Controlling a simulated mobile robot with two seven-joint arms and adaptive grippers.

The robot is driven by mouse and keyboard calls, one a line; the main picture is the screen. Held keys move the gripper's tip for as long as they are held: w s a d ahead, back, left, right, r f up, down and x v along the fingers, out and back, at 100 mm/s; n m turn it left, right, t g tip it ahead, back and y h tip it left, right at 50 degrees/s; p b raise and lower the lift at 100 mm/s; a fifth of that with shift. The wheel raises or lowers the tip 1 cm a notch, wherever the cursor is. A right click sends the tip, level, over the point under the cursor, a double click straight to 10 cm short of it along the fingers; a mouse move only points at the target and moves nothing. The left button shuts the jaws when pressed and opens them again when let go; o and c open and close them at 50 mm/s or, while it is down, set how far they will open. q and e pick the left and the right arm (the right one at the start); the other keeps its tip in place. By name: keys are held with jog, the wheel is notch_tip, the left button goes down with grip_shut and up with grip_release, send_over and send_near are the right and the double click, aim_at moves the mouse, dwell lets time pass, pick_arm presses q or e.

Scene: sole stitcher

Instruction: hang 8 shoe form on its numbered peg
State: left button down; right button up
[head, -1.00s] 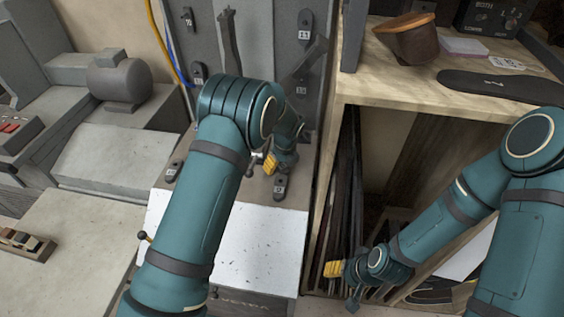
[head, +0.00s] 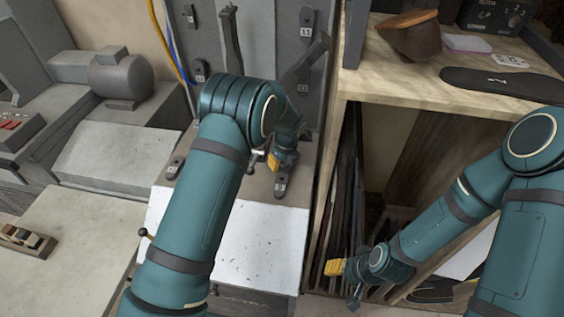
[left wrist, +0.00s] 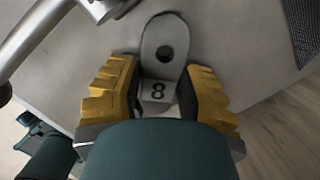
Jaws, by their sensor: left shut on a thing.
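In the head view my left gripper (head: 276,160) is low in front of the grey panel, partly behind my arm. A dark form (head: 281,185) shows just below it; I cannot tell if this is the held one. My right gripper (head: 336,268) is at the lower middle, with its fingers too small to judge.
The upright grey panel (head: 262,50) bears numbered forms, including an 11 form (head: 307,27). Another form (head: 175,167) is at lower left. A wooden shelf (head: 400,75) at right holds a brown shoe (head: 412,38) and a dark sole (head: 500,82). A white board (head: 262,235) lies below.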

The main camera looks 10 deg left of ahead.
dwell(0.3)
pick_arm(q)
jog(key=shift+r+p, duration=1.35)
jog(key=shift+r, duration=0.65)
jog(key=shift+s+r+p, duration=1.15)
jog(key=shift+s+r, duration=0.1)
jog(key=shift+r, duration=0.25)
jog(key=shift+s+r+p, duration=1.1)
jog(key=shift+s+r, duration=0.1)
jog(key=shift+r, duration=0.3)
